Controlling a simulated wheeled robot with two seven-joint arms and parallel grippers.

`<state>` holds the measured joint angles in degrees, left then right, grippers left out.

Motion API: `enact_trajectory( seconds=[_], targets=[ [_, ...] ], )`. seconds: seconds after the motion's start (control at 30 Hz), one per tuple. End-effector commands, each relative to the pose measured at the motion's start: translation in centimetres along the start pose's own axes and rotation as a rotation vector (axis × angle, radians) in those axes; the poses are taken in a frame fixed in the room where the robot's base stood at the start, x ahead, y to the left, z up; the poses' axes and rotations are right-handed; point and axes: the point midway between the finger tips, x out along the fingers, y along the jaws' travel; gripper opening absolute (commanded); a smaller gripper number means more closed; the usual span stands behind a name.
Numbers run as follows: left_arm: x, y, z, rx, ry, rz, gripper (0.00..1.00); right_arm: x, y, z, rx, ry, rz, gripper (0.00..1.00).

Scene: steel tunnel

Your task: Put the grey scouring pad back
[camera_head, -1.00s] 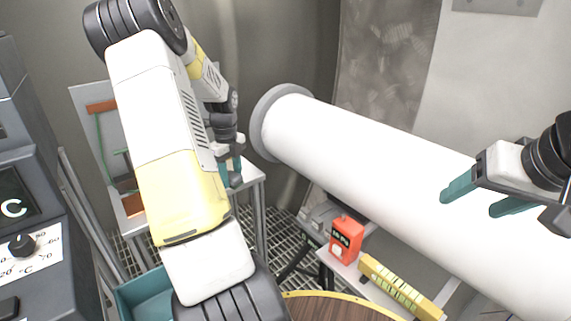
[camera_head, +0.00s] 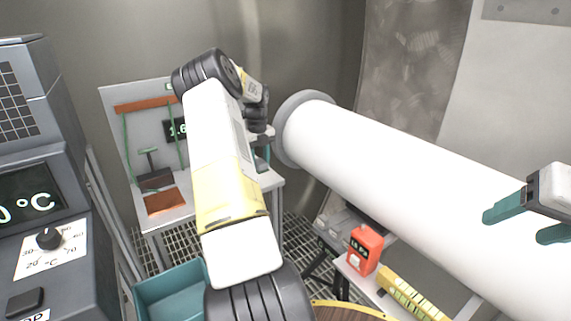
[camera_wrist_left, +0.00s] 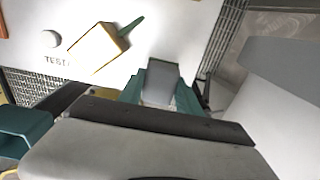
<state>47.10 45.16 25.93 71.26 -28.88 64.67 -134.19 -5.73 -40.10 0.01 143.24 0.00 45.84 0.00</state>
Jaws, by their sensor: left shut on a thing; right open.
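In the left wrist view, the grey scouring pad (camera_wrist_left: 160,86) is a small grey block between the teal fingers of my left gripper (camera_wrist_left: 160,93), which is shut on it. A pale bench top with a yellow block with a green handle (camera_wrist_left: 97,47) and the letters "TEST" lies below. In the head view my left gripper (camera_head: 264,156) is partly hidden by its own arm, near the right edge of the small bench (camera_head: 180,217). The pad is hard to make out there. My right gripper (camera_head: 522,218) is open and empty, in front of the white pipe.
The white pipe (camera_head: 400,165) runs from centre to lower right. A teal bin (camera_head: 170,297) stands below the bench. The bench's back panel (camera_head: 128,128) has a brown strip and green cords. A red box (camera_head: 364,250) and yellow bar (camera_head: 412,298) sit below the pipe.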

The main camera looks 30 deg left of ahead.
Motion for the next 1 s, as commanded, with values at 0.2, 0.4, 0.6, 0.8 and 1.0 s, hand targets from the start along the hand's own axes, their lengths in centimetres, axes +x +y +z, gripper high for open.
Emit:
enact_trajectory(
  seconds=[0.2, 0.4, 0.6, 0.8, 1.0],
  targets=[
    [0.3, -0.6, 1.1, 0.000, 0.001, 0.000, 0.03, 0.0, 0.0, 0.0, 0.000, 0.000, 0.000, 0.67],
    [2.8, -0.5, 1.1, 0.001, 0.003, 0.002, 0.03, 0.0, 0.0, 0.0, 0.000, 0.000, 0.000, 0.67],
    [3.6, -0.6, 1.1, 0.000, -0.001, -0.001, 0.03, 0.0, 0.0, 0.0, 0.000, 0.000, 0.000, 0.67],
    [3.8, -0.6, 1.1, 0.000, 0.000, 0.000, 0.03, 0.0, 0.0, 0.0, 0.000, 0.000, 0.000, 0.67],
    [3.9, -0.6, 1.1, 0.000, 0.001, 0.000, 0.62, 0.0, 0.0, 0.0, 0.000, 0.000, 0.000, 0.67]
  ],
)
